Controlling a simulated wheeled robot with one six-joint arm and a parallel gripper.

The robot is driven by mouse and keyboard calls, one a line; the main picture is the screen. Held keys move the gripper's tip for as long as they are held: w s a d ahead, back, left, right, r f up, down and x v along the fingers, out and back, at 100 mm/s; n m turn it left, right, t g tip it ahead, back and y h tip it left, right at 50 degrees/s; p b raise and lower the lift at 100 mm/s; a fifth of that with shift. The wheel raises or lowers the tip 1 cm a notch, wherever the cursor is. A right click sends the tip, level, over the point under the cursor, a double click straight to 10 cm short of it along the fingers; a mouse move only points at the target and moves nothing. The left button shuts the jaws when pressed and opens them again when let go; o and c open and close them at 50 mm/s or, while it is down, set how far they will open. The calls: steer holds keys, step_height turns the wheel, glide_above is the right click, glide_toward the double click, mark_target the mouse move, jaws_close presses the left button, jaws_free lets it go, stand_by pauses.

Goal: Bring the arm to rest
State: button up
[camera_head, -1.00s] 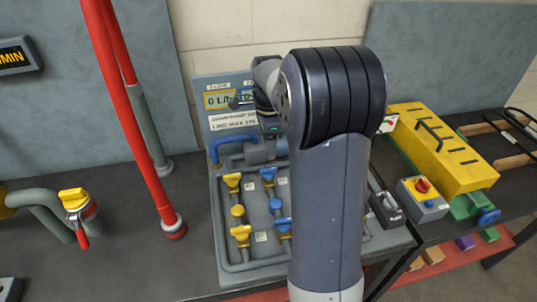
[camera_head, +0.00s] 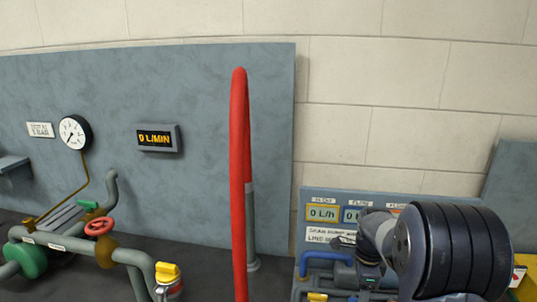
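My arm (camera_head: 445,250) is at the lower right, its big dark joint close to the camera. Its wrist (camera_head: 372,248) reaches left in front of the panel board with displays (camera_head: 313,198).
A tall red hose (camera_head: 238,170) stands left of my arm. Further left are a flow display (camera_head: 157,138), a round gauge (camera_head: 75,131), a red handwheel (camera_head: 99,227) and a yellow valve handle (camera_head: 167,272). The upper wall is clear.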

step_height(320, 180, down, 4)
steer(key=shift+r, duration=0.15)
steer(key=shift+r, duration=0.1)
